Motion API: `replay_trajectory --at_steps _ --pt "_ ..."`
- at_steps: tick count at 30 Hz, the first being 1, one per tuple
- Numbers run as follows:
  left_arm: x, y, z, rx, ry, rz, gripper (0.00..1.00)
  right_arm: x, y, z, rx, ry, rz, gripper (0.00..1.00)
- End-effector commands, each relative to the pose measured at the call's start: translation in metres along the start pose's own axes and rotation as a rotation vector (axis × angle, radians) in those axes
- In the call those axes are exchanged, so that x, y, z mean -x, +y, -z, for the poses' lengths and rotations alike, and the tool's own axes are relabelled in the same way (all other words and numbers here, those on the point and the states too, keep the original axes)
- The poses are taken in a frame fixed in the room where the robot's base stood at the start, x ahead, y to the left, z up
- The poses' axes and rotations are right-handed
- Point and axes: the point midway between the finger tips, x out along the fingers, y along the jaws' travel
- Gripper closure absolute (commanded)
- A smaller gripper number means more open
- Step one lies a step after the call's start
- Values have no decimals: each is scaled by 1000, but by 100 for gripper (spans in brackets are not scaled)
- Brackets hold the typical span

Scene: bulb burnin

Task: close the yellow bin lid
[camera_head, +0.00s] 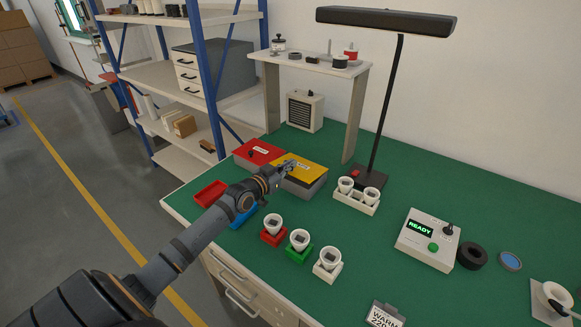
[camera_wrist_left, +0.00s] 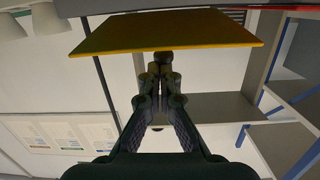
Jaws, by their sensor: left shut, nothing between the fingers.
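The yellow bin lid (camera_head: 308,171) lies roughly flat over a grey bin (camera_head: 308,191) at the middle of the table in the head view. I cannot tell whether it sits flush on the rim. It also shows as a yellow-orange panel (camera_wrist_left: 165,33) across the top of the left wrist view. My left gripper (camera_head: 287,166) is at the lid's left part and hides some of it. In the wrist view the left fingertips (camera_wrist_left: 162,65) are together and empty, close to the lid; contact is unclear. My right gripper is not in view.
A red-lidded bin (camera_head: 257,152) stands left of the yellow one. A white bulb holder (camera_head: 356,204) and lamp post (camera_head: 386,110) are to the right. Several coloured bulb sockets (camera_head: 299,243) stand in front. A red tray (camera_head: 210,193) lies near the left edge.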

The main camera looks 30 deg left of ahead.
Motion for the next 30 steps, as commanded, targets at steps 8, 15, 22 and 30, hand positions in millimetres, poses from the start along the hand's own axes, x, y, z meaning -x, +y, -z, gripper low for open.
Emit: replay_trajectory --at_steps 8,15,22,30 --pt "2 0 -15 -1 -1 1 100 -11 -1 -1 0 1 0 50" --pt "3 1 -17 -1 -1 1 100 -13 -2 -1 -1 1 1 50" --pt "3 1 -17 -1 -1 1 100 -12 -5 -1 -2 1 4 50" --pt "3 0 -5 -1 -1 1 100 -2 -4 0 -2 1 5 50"
